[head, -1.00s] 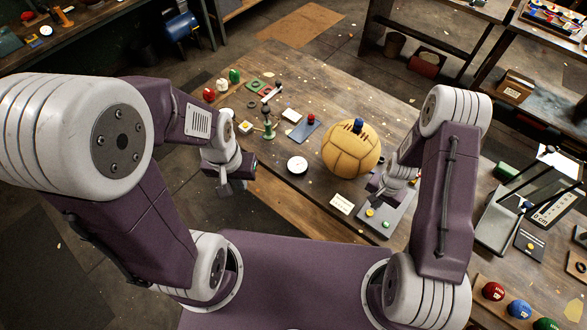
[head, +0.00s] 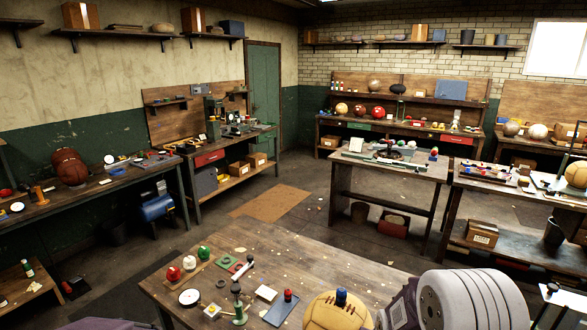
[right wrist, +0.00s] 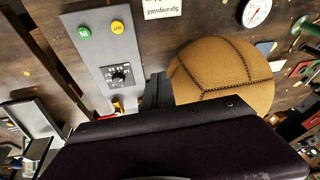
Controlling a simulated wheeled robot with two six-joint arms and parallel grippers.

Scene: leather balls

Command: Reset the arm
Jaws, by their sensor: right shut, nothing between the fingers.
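My right gripper (right wrist: 156,92) shows in the right wrist view as dark fingers, shut and empty. It is between the tan leather ball (right wrist: 222,75) and a grey control box (right wrist: 105,50) with a green button, a yellow button and a black dial. In the head view the same ball (head: 337,312) with a blue knob on top is at the bottom edge, partly cut off. My right arm fills the lower right there and its gripper is out of that view. My left gripper is not in view.
The wooden table (head: 228,264) holds a red, a white and a green small item, a dial gauge (head: 189,296) and a green stand (head: 238,304). Workbenches line the walls, and another table (head: 385,170) stands beyond. The floor between them is mostly clear.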

